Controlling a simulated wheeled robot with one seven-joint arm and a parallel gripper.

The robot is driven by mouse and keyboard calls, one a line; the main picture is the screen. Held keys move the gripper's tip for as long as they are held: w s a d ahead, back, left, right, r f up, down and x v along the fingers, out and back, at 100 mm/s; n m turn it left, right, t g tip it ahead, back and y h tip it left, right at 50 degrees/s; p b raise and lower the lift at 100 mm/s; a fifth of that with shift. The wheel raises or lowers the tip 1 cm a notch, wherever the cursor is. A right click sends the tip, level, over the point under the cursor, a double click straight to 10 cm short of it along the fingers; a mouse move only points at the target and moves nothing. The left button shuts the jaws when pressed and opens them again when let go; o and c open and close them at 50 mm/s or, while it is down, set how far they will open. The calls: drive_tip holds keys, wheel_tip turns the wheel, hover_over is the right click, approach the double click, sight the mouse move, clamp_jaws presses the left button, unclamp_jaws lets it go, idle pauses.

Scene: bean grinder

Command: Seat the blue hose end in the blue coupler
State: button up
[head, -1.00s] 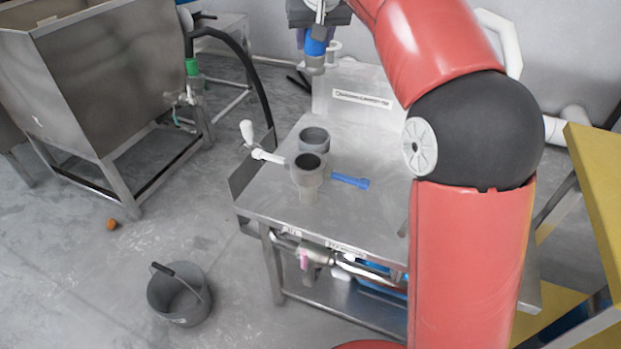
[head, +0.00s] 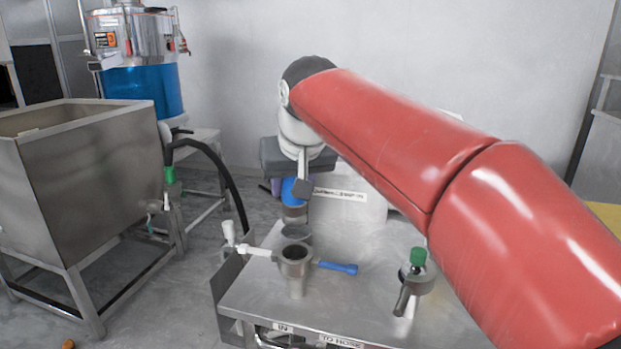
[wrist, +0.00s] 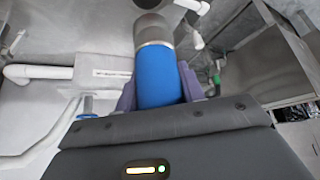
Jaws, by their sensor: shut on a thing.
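My gripper (head: 288,184) is shut on the blue hose end (head: 293,197), which has a grey collar at its lower end. In the wrist view the blue hose end (wrist: 158,78) sits between the purple fingers, its grey collar (wrist: 152,28) pointing away. On the steel table stands a grey cup-shaped fitting (head: 295,262) with a blue lever (head: 338,268), likely the blue coupler, and a white lever. A second grey cup (head: 297,233) is just behind it. In the head view the hose end appears just above and behind this second cup, apart from the front fitting; the exact height is unclear.
A green-capped fitting (head: 418,258) stands on the right of the table (head: 375,300). An upright steel panel (head: 350,210) rises at its back. A steel tank (head: 90,180) and a black hose (head: 222,172) with a green end are at left. My red arm covers the right.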

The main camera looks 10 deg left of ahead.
sight(297, 218)
drive_tip(key=shift+r, duration=0.15)
drive_tip(key=shift+f+b, duration=2.05)
drive_tip(key=shift+f, duration=0.95)
drive_tip(key=shift+f+b, duration=1.25)
drive_tip(key=shift+f, duration=0.95)
drive_tip(key=o, duration=1.4)
drive_tip(key=shift+f, duration=0.1)
drive_tip(key=p+v, duration=0.1)
drive_tip(key=v, duration=0.7)
drive_tip(key=shift+a, duration=0.1)
